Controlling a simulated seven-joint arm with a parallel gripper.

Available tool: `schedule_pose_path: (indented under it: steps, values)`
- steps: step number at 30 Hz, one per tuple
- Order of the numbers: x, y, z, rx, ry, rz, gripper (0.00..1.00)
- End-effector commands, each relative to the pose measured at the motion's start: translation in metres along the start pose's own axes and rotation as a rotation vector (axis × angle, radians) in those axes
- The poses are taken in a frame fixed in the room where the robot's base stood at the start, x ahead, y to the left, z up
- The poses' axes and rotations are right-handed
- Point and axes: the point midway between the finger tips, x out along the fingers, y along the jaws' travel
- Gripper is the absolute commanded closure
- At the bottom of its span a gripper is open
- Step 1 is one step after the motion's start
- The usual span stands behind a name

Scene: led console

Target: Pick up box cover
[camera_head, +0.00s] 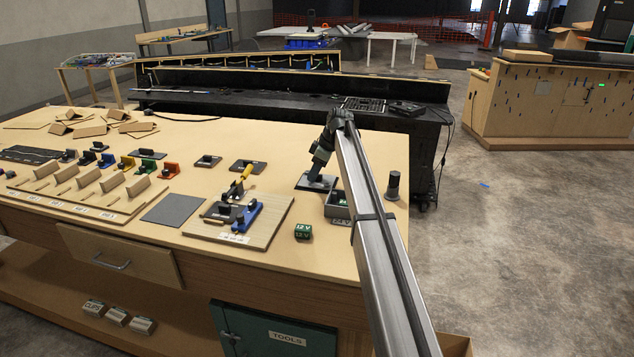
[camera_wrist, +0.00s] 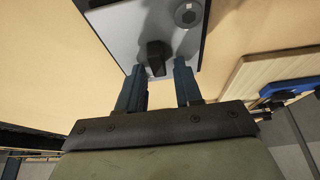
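The box cover, a flat plate, lies on the table in the head view (camera_head: 313,183). In the wrist view it is a grey plate (camera_wrist: 126,22) with dark edges, a black knob (camera_wrist: 155,58) and a round bolt head. My gripper (camera_wrist: 159,72) is open, with its two blue-grey fingertips on either side of the knob, near its lower end. Whether the fingers touch the knob cannot be told. In the head view my gripper (camera_head: 314,178) points down over the cover, hiding part of it.
A grey box (camera_head: 338,205) stands just in front of the cover, partly behind my arm. A green 12 V block (camera_head: 303,231) and a wooden board with a blue clamp-like part (camera_head: 241,216) are nearby. A dark cylinder (camera_head: 393,184) stands to the right.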

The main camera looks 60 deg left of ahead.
Motion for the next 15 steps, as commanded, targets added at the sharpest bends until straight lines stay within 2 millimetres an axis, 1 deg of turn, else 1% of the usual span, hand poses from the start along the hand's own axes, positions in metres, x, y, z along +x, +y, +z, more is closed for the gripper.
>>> schedule_pose_path:
  steps: [1,2,10,15]
  values:
    - [-0.0001,0.0,0.0,0.0,0.0,0.0,0.71]
    - [-0.0001,0.0,0.0,0.0,0.0,0.0,0.73]
    - [-0.0002,-0.0001,0.0,0.0,0.0,0.0,0.99]
    - [-0.0002,-0.0002,0.0,0.0,0.0,0.0,1.0]
